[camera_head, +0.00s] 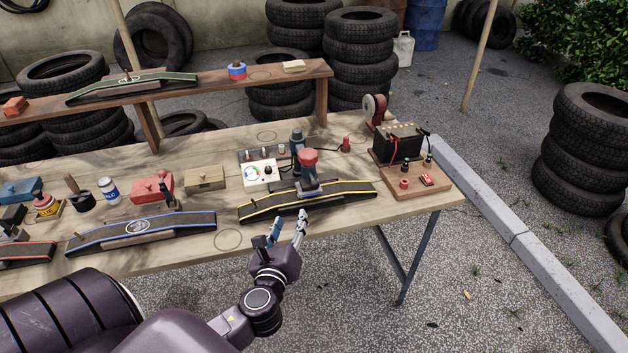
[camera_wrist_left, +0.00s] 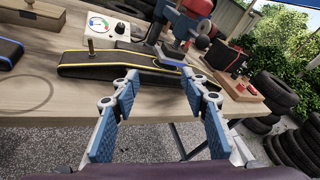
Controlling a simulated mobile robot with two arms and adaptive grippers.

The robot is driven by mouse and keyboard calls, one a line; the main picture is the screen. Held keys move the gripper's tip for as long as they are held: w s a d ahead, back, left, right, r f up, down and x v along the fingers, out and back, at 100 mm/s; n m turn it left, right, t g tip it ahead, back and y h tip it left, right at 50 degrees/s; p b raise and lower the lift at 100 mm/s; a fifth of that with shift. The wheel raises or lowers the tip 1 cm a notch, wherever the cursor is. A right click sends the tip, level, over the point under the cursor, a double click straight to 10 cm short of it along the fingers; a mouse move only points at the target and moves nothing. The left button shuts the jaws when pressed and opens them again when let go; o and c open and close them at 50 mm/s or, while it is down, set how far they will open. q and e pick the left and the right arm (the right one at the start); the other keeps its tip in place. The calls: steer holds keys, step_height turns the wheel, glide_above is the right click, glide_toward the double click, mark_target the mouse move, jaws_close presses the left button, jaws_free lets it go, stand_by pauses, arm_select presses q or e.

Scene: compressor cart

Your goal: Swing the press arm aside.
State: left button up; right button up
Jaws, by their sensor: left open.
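The press (camera_head: 308,161) with a red cap and grey-blue body stands at the yellow-edged dark ramp (camera_head: 355,190) on the wooden table. In the left wrist view the press (camera_wrist_left: 180,22) is at the top, its lower part over the ramp (camera_wrist_left: 80,65). I cannot clearly tell its arm from its body. My left gripper (camera_head: 287,229) is at the table's front edge, in front of the ramp and apart from the press. In the left wrist view the gripper (camera_wrist_left: 161,77) has its blue fingers spread, with nothing between them. My right gripper is not in view.
A white gauge box (camera_head: 260,172) stands behind the ramp. A battery (camera_head: 398,143) and a wooden block with knobs (camera_head: 418,180) are to the right. A blue-edged ramp (camera_head: 140,230) lies to the left. A raised shelf (camera_head: 210,82) runs behind.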

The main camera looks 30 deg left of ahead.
mark_target(312, 187)
arm_select(q)
steer(key=w+r+m+t, duration=0.1)
steer(key=w+m, duration=0.2)
steer(key=w+r+m+t+h, duration=0.1)
steer(key=w+r+m, duration=0.1)
steer(key=w+m, duration=0.1)
steer(key=w+r+m+t+h+p, duration=0.1)
steer(key=w+m, duration=0.2)
steer(key=w, duration=0.2)
steer(key=shift+a+r+m, duration=0.15)
steer(key=shift+r+m, duration=0.1)
steer(key=shift+m, duration=0.05)
jaws_close()
